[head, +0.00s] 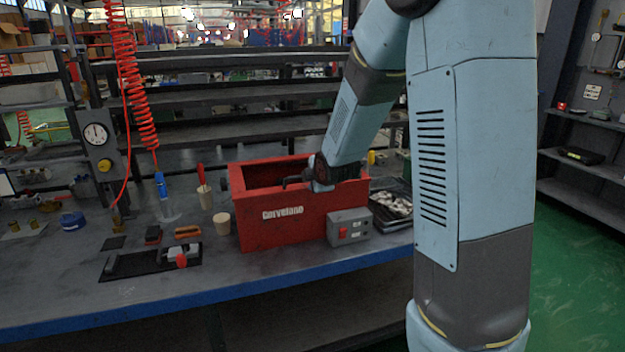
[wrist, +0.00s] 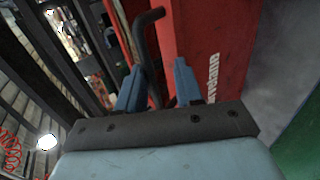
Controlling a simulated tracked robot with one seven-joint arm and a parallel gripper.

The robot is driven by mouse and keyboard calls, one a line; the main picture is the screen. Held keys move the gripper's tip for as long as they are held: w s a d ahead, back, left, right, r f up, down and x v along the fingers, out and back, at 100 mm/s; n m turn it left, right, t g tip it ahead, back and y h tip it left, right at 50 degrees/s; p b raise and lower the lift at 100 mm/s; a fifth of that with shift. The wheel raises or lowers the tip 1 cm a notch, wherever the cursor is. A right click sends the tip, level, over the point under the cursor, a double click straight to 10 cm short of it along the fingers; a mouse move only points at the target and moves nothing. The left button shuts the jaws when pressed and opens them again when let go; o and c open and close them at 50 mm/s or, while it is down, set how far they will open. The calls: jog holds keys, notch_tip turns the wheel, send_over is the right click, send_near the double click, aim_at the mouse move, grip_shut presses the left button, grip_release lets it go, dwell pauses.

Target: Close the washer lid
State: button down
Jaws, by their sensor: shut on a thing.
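The washer (head: 285,222) is a red box on the bench, and its dark inside shows through the open top at the left. My gripper (head: 311,178) is at the top of the box, right of the middle. In the wrist view my gripper (wrist: 158,72) has its two blue fingers around a dark bent bar handle (wrist: 149,38), shut on it. The bar's end (head: 288,181) also shows just left of the gripper in the head view. Red panels (wrist: 208,38) lie beyond the fingers. I cannot clearly tell the lid from the box; my arm hides the right part of the top.
A grey switch box (head: 348,227) with a red button is on the washer's front right. A dark tray of parts (head: 391,208) stands to its right. A beige cup (head: 222,223) and a black fixture (head: 150,261) are to its left. A red coiled hose (head: 140,90) hangs at the left.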

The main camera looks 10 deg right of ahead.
jog(key=c, duration=1.2)
grip_release()
jog(key=shift+s+f+g, duration=0.15)
jog(key=shift+s+f, duration=0.1)
jog(key=shift+f, duration=0.2)
jog(key=shift+s+f+g, duration=0.15)
jog(key=shift+s+f, duration=0.05)
jog(key=shift+f, duration=0.25)
jog(key=shift+o, duration=0.2)
jog(key=shift+w, duration=0.1)
jog(key=shift+v, duration=6.8)
jog(key=shift+r, duration=0.2)
jog(key=s+d+r+m+g, duration=0.1)
jog(key=s+r+m, duration=0.1)
jog(key=s+m, duration=0.4)
jog(key=s+d+r+m+g, duration=0.1)
jog(key=s+r+m+g, duration=0.1)
jog(key=s+m, duration=0.4)
jog(key=s+d+r+m+g+h, duration=0.1)
jog(key=s+m, duration=0.5)
jog(key=s, duration=0.6)
jog(key=shift+r+m+g, duration=0.4)
jog(key=shift+r+g, duration=0.2)
jog(key=shift+r, duration=0.25)
